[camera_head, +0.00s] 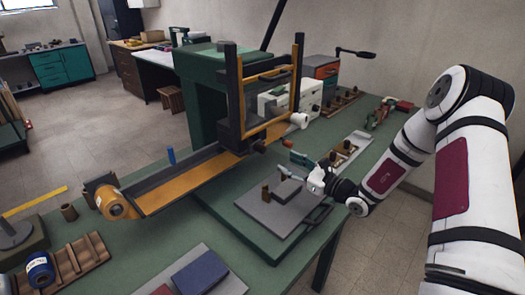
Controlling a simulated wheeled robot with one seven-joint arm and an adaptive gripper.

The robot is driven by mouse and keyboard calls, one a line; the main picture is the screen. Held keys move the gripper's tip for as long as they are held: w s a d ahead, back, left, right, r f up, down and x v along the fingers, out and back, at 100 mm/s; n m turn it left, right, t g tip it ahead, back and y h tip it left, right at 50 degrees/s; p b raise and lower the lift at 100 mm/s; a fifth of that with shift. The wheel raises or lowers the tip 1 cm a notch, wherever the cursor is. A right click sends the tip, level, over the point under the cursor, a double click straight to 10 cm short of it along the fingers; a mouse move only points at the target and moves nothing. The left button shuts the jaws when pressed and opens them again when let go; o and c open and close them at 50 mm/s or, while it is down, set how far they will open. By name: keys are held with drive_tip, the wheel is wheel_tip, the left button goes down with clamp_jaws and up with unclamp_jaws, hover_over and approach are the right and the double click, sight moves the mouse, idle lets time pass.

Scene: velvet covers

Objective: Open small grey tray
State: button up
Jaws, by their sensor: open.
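A flat grey tray or board (256,217) lies on the green bench in the middle. A dark block (287,191) and a small brown peg (265,193) are on it. A dark handle-like bar (318,216) shows at its right edge. I cannot tell whether this is the small grey tray the task names. My gripper (289,166) is open and appears empty. It points left above the far part of this board, and I cannot tell any contact. Another grey tray (228,284) with a blue cover and a red cover is at the bottom edge, partly cut off.
A green machine with a dark upright frame (238,95) and a long orange-and-grey trough (190,180) stand left of my gripper. A narrow tray (361,139) with small parts lies behind my wrist. A wooden rack (88,258) and blue jar (39,270) are at lower left.

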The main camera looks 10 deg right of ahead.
sight(264, 151)
drive_tip(key=x, duration=1.2)
drive_tip(key=shift+w+a, duration=0.1)
clamp_jaws()
